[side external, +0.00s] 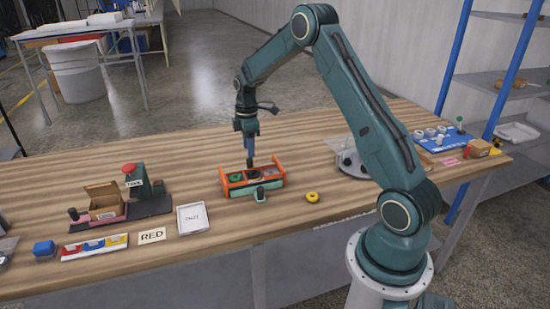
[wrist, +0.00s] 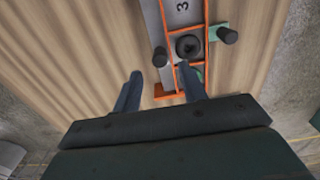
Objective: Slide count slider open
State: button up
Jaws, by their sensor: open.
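The orange-framed unit (side external: 226,184) stands on the wooden table in the side view, with a green piece and dark round parts inside. In the wrist view its orange frame (wrist: 168,96) runs up from the middle. A grey plate marked "3" (wrist: 182,10) lies in it, with a dark round part (wrist: 188,46) and black knobs (wrist: 160,57) nearby. Which of these is the count slider, I cannot tell. My gripper (side external: 249,162) points down at the unit. In the wrist view my gripper (wrist: 160,71) is open and empty, one finger over the frame, the other over bare wood.
A yellow ring (side external: 312,197) lies right of the unit. A white "OUT" tray (side external: 193,219) and a "RED" card (side external: 152,236) lie left of it. A green station with a red button (side external: 130,169) stands further left. Bare wood surrounds the unit.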

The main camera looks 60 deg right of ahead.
jog(key=shift+f, duration=2.15)
jog(key=shift+c, duration=0.2)
grip_shut()
